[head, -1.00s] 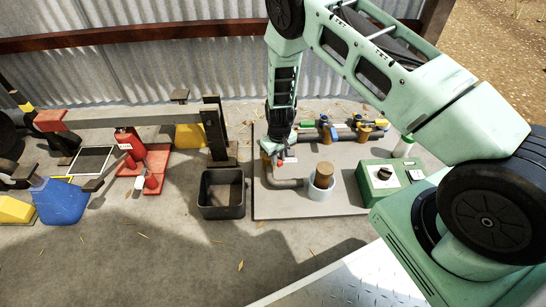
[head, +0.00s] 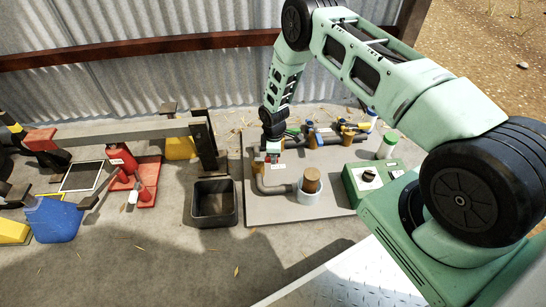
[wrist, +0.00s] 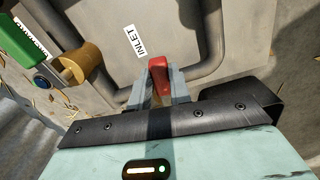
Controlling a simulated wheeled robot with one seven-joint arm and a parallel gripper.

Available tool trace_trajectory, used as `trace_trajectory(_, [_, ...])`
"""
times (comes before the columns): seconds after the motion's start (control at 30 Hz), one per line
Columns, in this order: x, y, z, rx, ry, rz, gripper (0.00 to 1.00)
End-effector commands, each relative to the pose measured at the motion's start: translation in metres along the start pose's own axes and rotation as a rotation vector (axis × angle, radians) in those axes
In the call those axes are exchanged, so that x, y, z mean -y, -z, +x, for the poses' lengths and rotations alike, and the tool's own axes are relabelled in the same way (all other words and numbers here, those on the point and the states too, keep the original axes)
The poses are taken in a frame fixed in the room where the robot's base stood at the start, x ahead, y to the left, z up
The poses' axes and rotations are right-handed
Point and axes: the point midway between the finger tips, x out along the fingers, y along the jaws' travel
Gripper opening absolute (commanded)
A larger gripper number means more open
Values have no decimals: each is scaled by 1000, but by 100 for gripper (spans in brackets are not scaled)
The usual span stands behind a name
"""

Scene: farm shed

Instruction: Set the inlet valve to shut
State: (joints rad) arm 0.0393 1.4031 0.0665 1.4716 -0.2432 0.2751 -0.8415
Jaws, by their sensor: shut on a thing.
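The inlet valve's red handle (wrist: 158,68) is between the fingers of my gripper (wrist: 160,88) in the wrist view. The gripper is shut on it. A white label reading INLET (wrist: 141,40) lies on the board just beyond the handle. In the head view my gripper (head: 272,152) points down at the left part of the grey board (head: 262,214), above the grey bent pipe (head: 268,188). The valve body is mostly hidden there by the gripper, so I cannot tell the handle's exact angle to the pipe.
A green-handled valve (wrist: 22,40) with a brass part (wrist: 85,62) is at the upper left in the wrist view. A pot with a brown plug (head: 311,180), a green box with a knob (head: 362,178) and a green-capped bottle (head: 388,146) stand nearby. A dark bin (head: 214,203) stands left.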

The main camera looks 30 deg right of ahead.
Motion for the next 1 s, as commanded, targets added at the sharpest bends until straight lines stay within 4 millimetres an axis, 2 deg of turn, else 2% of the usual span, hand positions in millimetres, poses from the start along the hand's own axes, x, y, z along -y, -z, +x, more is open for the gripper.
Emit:
trace_trajectory(0.3, [-8,0,0,1,0,-129,0])
trace_trajectory(0.87, [-11,0,0,1,-2,-161,0])
trace_trajectory(0.9, [-11,0,0,1,-2,-161,25])
trace_trajectory(0.97, [-11,0,0,1,-2,-160,42])
trace_trajectory(1.0, [-11,0,0,1,-2,-160,42])
